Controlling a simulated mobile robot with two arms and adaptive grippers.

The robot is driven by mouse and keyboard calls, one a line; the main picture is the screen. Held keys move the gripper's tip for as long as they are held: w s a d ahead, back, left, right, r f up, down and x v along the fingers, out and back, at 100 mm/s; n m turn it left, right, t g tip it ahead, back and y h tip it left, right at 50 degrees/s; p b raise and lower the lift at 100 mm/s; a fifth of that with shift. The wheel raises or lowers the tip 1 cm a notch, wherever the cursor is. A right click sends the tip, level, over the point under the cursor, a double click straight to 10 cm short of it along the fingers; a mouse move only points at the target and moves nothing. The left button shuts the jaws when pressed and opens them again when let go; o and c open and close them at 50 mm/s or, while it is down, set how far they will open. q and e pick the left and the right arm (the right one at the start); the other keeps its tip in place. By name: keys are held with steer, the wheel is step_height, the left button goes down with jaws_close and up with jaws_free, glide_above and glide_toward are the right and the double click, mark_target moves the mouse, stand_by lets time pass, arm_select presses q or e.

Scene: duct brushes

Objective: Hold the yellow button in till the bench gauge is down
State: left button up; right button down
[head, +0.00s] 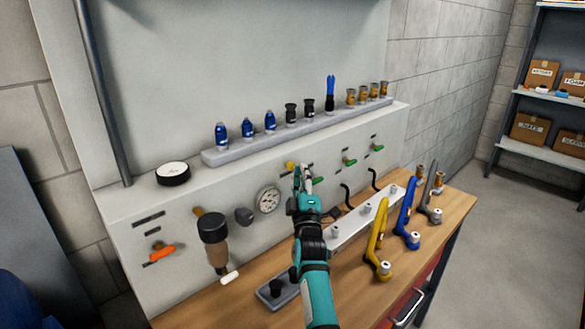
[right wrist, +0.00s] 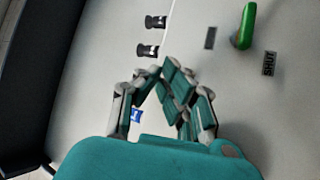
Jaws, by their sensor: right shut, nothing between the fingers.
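The yellow button (head: 290,165) is on the grey panel above the bench, up and right of the gauge. The round white bench gauge (head: 269,200) faces out from the panel; its needle is too small to read. My right gripper (head: 303,176) is shut and empty, its tips close to the button's right side in the head view. I cannot tell whether they touch it. In the right wrist view the closed fingers (right wrist: 168,72) point at the panel, and the button does not show there. My left gripper is not in view.
Green valve handles (head: 349,161) sit right of the gripper; one shows in the wrist view (right wrist: 244,27) near a SHUT label.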

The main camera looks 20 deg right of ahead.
steer(key=shift+w+a+b, duration=0.2)
steer(key=shift+w+b, duration=0.1)
steer(key=shift+w, duration=0.25)
stand_by(1.9)
steer(key=shift+s+d+p, duration=0.2)
steer(key=shift+s+p, duration=0.2)
steer(key=shift+s, duration=0.1)
steer(key=shift+s+d+p, duration=0.15)
steer(key=shift+s+p, duration=0.2)
steer(key=shift+s, duration=0.1)
steer(key=s+p, duration=0.1)
steer(key=s+d+p, duration=0.1)
steer(key=s, duration=0.1)
steer(key=s+p, duration=0.1)
steer(key=shift+s+d, duration=0.35)
steer(key=shift+f, duration=0.15)
